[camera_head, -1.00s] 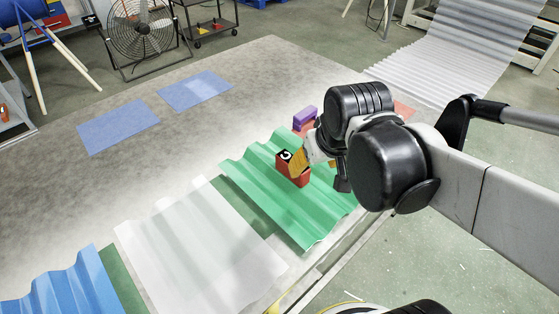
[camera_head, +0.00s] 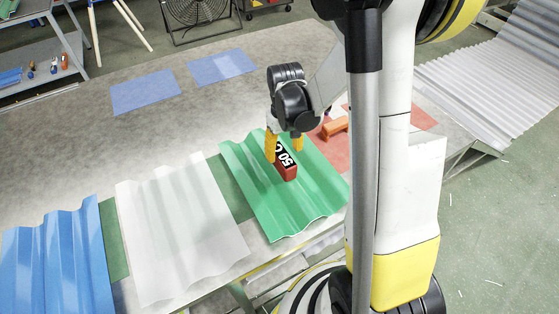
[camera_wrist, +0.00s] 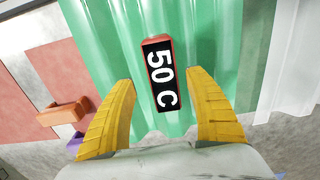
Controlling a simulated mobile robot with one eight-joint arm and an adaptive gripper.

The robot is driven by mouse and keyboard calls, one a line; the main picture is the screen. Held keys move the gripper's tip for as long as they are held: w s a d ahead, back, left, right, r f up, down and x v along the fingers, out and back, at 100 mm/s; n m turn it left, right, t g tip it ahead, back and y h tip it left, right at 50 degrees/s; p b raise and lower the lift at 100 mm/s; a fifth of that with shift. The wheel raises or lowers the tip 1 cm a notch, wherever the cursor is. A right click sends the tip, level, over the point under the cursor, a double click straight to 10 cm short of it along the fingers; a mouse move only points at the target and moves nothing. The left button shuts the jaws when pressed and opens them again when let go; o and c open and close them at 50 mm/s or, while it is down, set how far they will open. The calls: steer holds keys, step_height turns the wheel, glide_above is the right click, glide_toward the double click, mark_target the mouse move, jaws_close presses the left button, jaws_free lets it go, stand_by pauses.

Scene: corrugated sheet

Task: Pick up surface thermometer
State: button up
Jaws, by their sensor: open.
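The surface thermometer (camera_head: 286,163) is a small red block with a black face reading "50 C". It lies on the green corrugated sheet (camera_head: 302,217). In the wrist view the thermometer (camera_wrist: 160,75) sits between the lines of my two yellow fingers, mostly beyond their tips. My gripper (camera_head: 284,150) is open over the sheet, with a finger on each side of the thermometer's far end in the head view. In the wrist view my gripper (camera_wrist: 160,88) has clear gaps on both sides of the block. I cannot tell the height of the fingertips above the sheet.
A white translucent sheet (camera_head: 180,225) and a blue sheet (camera_head: 55,260) lie to the left. An orange-brown object (camera_head: 334,128) rests on a red mat (camera_head: 328,146); a purple object (camera_wrist: 75,143) is near it. Two blue mats (camera_head: 145,94) lie on clear table behind.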

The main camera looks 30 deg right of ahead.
steer(key=f+b, duration=0.1)
steer(key=f, duration=0.1)
steer(key=f+b, duration=0.1)
steer(key=f, duration=0.1)
steer(key=f+b, duration=0.1)
steer(key=f, duration=0.1)
steer(key=shift+a+f, duration=0.3)
steer(key=shift+f, duration=0.05)
jaws_close()
